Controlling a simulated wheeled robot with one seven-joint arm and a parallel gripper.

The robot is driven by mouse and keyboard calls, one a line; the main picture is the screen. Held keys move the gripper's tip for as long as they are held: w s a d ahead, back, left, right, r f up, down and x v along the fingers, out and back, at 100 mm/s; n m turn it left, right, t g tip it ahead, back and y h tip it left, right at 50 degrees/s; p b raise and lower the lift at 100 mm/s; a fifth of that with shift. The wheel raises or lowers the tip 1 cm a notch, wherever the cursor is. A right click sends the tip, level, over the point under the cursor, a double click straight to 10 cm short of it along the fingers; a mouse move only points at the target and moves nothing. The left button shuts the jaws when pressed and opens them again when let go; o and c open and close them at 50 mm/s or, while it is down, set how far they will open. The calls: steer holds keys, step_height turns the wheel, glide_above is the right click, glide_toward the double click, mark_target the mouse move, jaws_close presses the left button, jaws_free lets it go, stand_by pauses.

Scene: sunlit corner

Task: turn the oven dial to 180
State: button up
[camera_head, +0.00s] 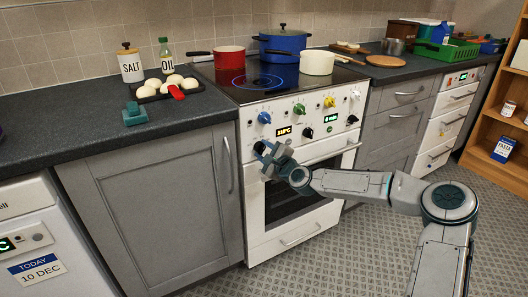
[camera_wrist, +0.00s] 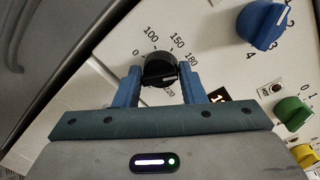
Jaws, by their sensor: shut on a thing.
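The black oven dial (camera_wrist: 158,70) sits on the white front panel of the stove. Printed numbers 0, 100, 150, 180 and 220 run around it. My gripper (camera_wrist: 163,85) is shut on the dial, one blue finger on each side. A light line on the dial's face shows near its lower right, but I cannot tell exactly which number it points to. In the head view my gripper (camera_head: 264,152) is at the lower left of the panel and partly hides the dial. The amber display (camera_head: 283,131) is lit, but its digits are too small to read surely.
A blue knob (camera_wrist: 262,24), a green knob (camera_wrist: 290,110) and a yellow knob (camera_wrist: 304,153) are nearby on the panel. The oven door handle (camera_head: 328,155) lies right of my gripper. Pots, including a red one (camera_head: 229,62), stand on the hob above.

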steer(key=shift+w+r, duration=0.1)
steer(key=shift+r, duration=0.1)
steer(key=o, duration=1)
steer(key=shift+f, duration=0.1)
steer(key=shift+c, duration=0.2)
steer(key=f+p+v, duration=0.1)
steer(key=p+v, duration=0.1)
steer(key=v, duration=1.1)
steer(key=shift+s+d+r, duration=0.25)
steer(key=shift+s+r, duration=0.1)
steer(key=shift+r, duration=0.15)
